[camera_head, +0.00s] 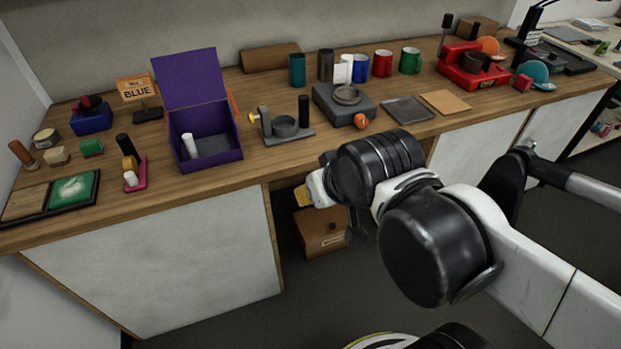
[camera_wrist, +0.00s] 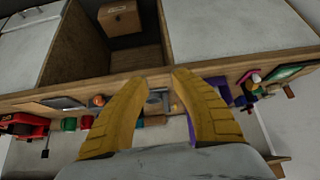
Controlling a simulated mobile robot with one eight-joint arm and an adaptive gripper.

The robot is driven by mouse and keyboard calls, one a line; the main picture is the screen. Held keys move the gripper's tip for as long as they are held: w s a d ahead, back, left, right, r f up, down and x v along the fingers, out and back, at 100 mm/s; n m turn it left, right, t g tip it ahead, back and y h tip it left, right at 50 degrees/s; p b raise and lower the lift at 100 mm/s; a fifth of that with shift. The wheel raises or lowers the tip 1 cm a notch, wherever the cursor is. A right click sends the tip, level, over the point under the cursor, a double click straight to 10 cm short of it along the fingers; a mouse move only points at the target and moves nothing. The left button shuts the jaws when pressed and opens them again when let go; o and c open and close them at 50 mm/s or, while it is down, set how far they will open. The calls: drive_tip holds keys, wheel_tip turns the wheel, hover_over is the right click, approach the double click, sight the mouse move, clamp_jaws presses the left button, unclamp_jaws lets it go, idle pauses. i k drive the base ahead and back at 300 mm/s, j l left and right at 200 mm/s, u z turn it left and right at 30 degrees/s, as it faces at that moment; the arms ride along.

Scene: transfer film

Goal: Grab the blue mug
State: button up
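The blue mug (camera_head: 360,68) stands upright at the back of the wooden counter (camera_head: 290,150) in the head view. It is between a red mug (camera_head: 382,64) on its right and a white item (camera_head: 342,72) that overlaps its left side. My gripper (camera_head: 306,194) is in front of the counter, well short of the mug and apart from it. In the wrist view its two yellow fingers (camera_wrist: 160,77) are spread with nothing between them. I cannot make out the blue mug in the wrist view; the left finger may cover it.
A grey scale-like device (camera_head: 335,104) stands in front of the mug. A green mug (camera_head: 410,60), a dark cylinder (camera_head: 325,65) and a teal cup (camera_head: 297,70) share the back row. A purple open box (camera_head: 235,150) is to the left. A wooden box (camera_head: 320,232) sits below the counter.

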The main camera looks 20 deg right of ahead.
sight(360, 63)
drive_tip(key=i+l+u, duration=0.1)
drive_tip(key=l, duration=0.3)
drive_tip(key=i+l, duration=0.25)
drive_tip(key=l, duration=0.15)
drive_tip(key=i+l+u, duration=0.15)
drive_tip(key=l, duration=0.25)
drive_tip(key=i+l, duration=0.15)
drive_tip(key=l, duration=0.25)
drive_tip(key=i+l+u, duration=0.15)
drive_tip(key=l, duration=0.25)
drive_tip(key=i+l, duration=0.1)
drive_tip(key=l, duration=0.35)
drive_tip(key=i+u, duration=0.05)
